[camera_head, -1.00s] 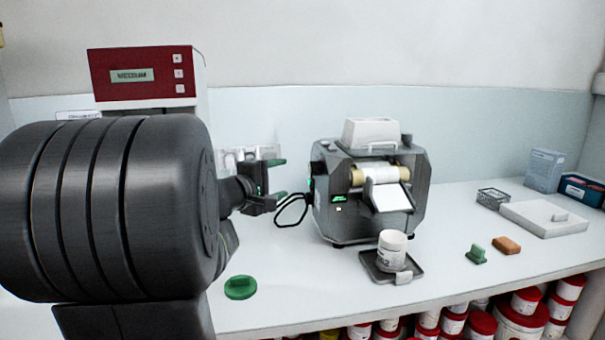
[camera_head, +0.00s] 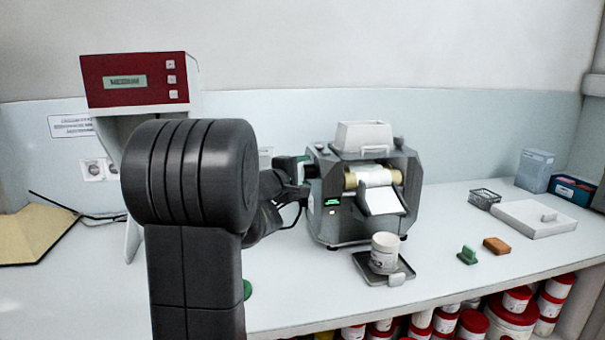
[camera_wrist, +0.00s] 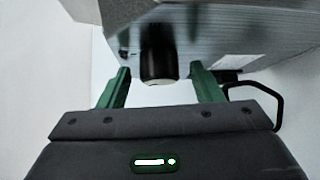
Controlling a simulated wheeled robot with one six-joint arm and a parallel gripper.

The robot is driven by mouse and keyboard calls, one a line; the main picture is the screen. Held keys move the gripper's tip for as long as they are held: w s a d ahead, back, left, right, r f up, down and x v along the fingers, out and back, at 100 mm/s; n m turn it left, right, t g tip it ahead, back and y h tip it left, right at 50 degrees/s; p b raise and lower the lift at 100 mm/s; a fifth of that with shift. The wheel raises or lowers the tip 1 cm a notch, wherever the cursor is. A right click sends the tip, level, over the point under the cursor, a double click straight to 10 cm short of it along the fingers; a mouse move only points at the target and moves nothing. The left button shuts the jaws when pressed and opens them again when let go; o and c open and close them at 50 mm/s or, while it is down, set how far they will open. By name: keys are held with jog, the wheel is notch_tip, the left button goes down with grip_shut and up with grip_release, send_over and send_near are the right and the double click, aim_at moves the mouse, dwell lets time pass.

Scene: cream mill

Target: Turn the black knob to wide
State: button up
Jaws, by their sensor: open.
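The grey roller mill (camera_head: 330,225) stands on the white counter. In the wrist view its side panel (camera_wrist: 220,35) fills the top, and the black knob (camera_wrist: 158,55) with a pale end face sticks out of it toward me. My gripper (camera_wrist: 160,72) has green fingers, one on each side of the knob, with a visible gap on both sides. It is open and holds nothing. In the head view my gripper (camera_head: 297,168) is at the mill's left side, partly behind my arm, and I cannot make out the knob clearly there.
A black cable loop (camera_wrist: 265,95) hangs right of the fingers. A white jar (camera_head: 384,252) stands on a dark tray (camera_head: 370,270) before the mill. A red display unit (camera_head: 135,80) stands back left; its small text is blurred. Green (camera_head: 467,255) and orange (camera_head: 496,245) pieces lie right.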

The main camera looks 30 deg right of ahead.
jog(key=shift+c, duration=0.5)
jog(key=c, duration=0.9)
jog(key=r+n+y+p, duration=0.1)
jog(key=p, duration=0.3)
jog(key=shift+g, duration=0.4)
jog(key=shift+f+n+g+p, duration=0.1)
jog(key=shift+n+g+p, duration=0.25)
jog(key=shift+p, duration=0.5)
jog(key=shift+f+y+p, duration=0.1)
jog(key=shift+y+p, duration=0.2)
jog(key=shift+f+n, duration=0.1)
jog(key=shift+n, duration=0.15)
jog(key=o, duration=1)
